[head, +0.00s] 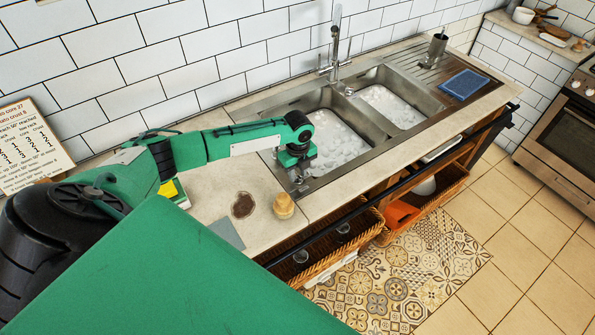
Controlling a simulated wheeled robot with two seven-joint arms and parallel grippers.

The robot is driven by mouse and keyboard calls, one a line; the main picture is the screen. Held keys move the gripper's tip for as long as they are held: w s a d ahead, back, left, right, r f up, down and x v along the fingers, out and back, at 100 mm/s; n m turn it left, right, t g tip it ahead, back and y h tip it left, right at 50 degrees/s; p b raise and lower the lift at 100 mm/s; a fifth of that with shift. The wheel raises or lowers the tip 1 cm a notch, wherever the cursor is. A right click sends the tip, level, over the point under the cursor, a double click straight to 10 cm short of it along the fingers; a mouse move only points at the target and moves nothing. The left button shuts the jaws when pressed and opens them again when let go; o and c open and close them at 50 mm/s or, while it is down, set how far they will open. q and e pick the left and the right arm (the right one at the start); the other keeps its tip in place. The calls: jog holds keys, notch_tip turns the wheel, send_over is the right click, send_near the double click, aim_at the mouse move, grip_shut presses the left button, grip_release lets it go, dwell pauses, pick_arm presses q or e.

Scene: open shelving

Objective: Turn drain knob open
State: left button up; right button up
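The steel sink (262,110) is set in the counter with two basins, the left basin (335,140) and the right basin (390,105), both holding what looks like foamy water. A small round metal fitting (349,91) sits on the back rim between the basins; I cannot tell whether it is the drain knob or how it is turned. My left gripper (299,178) points down at the front left corner of the sink, well apart from that fitting. Its fingertips are small and partly hidden, so its opening is unclear. My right gripper is not in view.
A tall faucet (335,50) stands behind the basins. A blue tray (465,84) and a dark cup (437,47) are on the drainboard. A wooden pot (284,206) and a yellow sponge (170,189) stand on the left counter. A black rail (330,219) runs along the front edge.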

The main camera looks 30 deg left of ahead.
aim_at(298, 175)
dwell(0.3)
pick_arm(q)
jog(key=shift+r, duration=0.4)
notch_tip(298, 175, up, 13)
jog(key=b, duration=0.3)
jog(key=shift+b, duration=0.3)
jog(key=shift+f, duration=0.1)
